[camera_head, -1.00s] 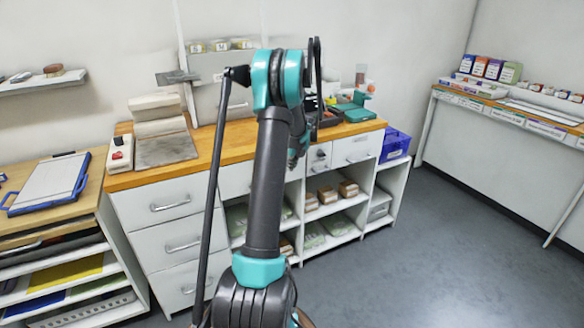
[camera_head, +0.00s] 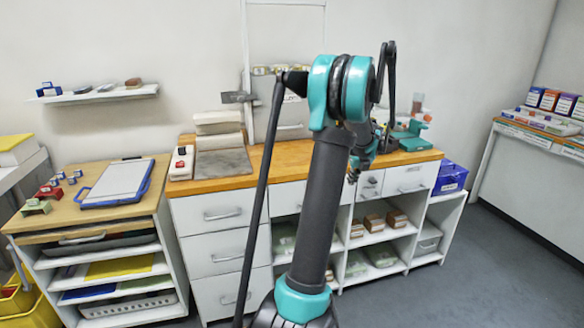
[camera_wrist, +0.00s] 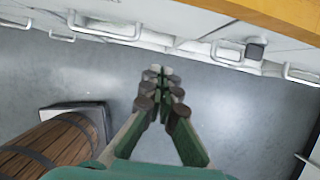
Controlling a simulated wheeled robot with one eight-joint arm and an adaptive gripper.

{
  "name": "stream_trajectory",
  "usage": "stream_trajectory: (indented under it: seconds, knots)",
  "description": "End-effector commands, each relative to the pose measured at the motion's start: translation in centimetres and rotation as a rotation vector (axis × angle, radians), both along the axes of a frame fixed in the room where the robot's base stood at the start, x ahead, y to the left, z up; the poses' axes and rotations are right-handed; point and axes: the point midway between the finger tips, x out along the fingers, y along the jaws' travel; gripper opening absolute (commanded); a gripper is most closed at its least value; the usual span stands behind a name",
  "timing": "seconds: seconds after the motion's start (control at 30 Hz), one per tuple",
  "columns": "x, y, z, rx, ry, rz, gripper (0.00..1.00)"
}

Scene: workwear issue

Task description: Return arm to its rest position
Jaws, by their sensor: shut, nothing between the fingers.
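My arm rises through the middle of the head view, bent at a teal elbow joint in front of the workbench. My gripper (camera_wrist: 163,75) shows in the wrist view with its green fingers drawn together at the tips, shut and empty. It points down over the bare grey floor (camera_wrist: 235,115).
A wooden-topped workbench (camera_head: 225,183) with white drawers stands ahead. A blue bin (camera_head: 451,177) sits at its right end. A shelf unit (camera_head: 100,212) stands at left.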

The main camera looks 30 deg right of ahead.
Motion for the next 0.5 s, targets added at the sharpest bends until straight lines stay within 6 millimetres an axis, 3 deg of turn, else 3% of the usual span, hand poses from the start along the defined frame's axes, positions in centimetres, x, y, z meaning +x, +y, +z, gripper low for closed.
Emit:
stream_trajectory:
  seconds: [0.17,0.27,0.37,0.5]
  knots:
    - [0.1,0.2,0.0,-0.002,0.001,0.007,0.0]
    - [0.6,1.9,0.2,-0.025,0.008,0.078,0.0]
    - [1.7,6.2,0.7,-0.085,0.025,0.258,0.0]
    - [2.6,15.3,1.2,-0.222,0.059,0.663,0.0]
